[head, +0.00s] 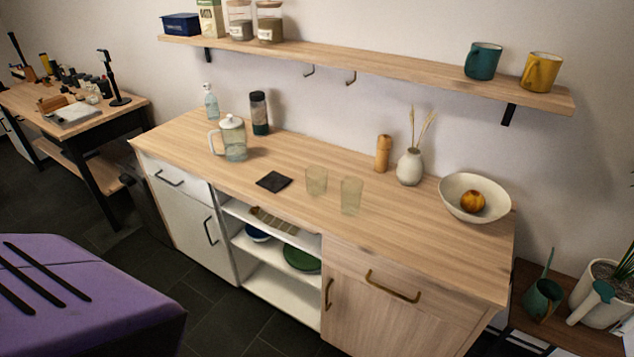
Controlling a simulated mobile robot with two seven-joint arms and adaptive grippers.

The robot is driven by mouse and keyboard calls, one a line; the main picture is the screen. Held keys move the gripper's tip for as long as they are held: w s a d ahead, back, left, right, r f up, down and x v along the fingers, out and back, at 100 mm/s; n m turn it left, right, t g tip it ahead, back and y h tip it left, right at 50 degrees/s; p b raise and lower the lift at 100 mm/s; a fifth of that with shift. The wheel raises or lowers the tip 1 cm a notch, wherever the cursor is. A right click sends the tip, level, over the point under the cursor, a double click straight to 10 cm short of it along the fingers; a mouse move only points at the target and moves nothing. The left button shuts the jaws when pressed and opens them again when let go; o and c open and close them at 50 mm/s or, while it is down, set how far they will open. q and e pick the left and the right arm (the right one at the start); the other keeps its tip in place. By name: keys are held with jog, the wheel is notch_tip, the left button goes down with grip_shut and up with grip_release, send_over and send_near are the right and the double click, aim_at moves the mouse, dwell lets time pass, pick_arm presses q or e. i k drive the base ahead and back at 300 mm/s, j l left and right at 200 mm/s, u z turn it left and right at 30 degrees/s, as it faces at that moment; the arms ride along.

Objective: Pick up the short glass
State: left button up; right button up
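Two clear greenish glasses stand upright on the wooden top of the cabinet, near its middle. The short glass (316,181) is the left one and looks lower than the taller glass (351,195) just to its right. A small gap seems to separate them. Both look empty. Neither of my grippers shows in the head view, so nothing is seen holding or touching the glasses.
A black coaster (274,181) lies left of the glasses. A glass pitcher (233,141) and dark bottle (260,114) stand farther left. A wooden mill (383,153), white vase (410,167) and bowl (460,207) stand to the right. A shelf (400,70) hangs above.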

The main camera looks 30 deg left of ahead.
aim_at(316, 176)
jog(key=i+j+z, duration=0.15)
jog(key=j+z, duration=0.25)
jog(key=j, duration=0.6)
jog(key=j+z, duration=0.4)
jog(key=j, duration=0.65)
